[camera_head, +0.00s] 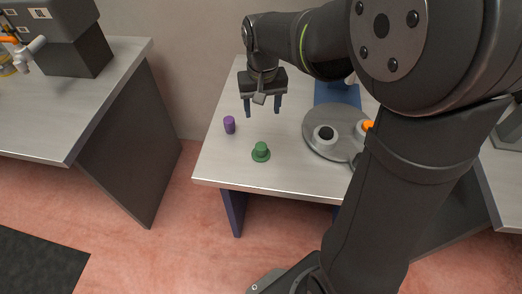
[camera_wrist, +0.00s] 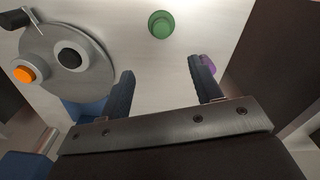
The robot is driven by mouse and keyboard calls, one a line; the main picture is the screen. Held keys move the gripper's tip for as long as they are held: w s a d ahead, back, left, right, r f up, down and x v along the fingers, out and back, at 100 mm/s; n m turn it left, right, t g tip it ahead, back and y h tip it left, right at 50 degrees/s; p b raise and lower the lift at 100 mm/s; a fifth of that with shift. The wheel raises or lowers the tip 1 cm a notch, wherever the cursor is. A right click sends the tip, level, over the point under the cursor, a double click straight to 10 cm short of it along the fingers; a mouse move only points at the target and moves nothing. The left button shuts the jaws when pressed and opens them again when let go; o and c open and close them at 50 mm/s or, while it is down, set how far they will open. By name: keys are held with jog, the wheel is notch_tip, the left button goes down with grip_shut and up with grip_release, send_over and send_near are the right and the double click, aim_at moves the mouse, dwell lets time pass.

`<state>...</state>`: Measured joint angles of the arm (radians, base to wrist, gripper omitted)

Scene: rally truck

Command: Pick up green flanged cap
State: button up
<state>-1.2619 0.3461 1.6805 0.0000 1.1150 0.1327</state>
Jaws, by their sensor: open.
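The green flanged cap (camera_head: 261,151) stands on the light table near its front edge, with its wide flange down. In the wrist view the cap (camera_wrist: 160,25) is seen from above, ahead of the fingers and roughly between their lines. My gripper (camera_head: 263,110) is open and empty, above the table and behind the cap in the head view. Its two fingers show in the wrist view (camera_wrist: 163,82), apart from the cap.
A purple cylinder (camera_head: 229,125) stands left of the cap; one finger partly hides it in the wrist view (camera_wrist: 208,65). A round grey plate (camera_head: 320,143) with a dark-centred ring and an orange piece (camera_head: 367,124) lies to the right. Bare table (camera_head: 225,165) surrounds the cap.

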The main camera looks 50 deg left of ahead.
jog(key=n, duration=0.5)
send_near(261, 145)
jog(key=f, duration=0.5)
jog(key=shift+w+f, duration=0.15)
jog(key=shift+w, duration=0.1)
jog(key=shift+s+d+f, duration=0.1)
jog(key=shift+s+f, duration=0.1)
jog(key=shift+f, duration=1.15)
jog(key=shift+s+f, duration=0.15)
jog(key=shift+f, duration=1.15)
jog(key=c, duration=1.2)
jog(key=shift+o, duration=0.2)
jog(key=shift+r, duration=0.1)
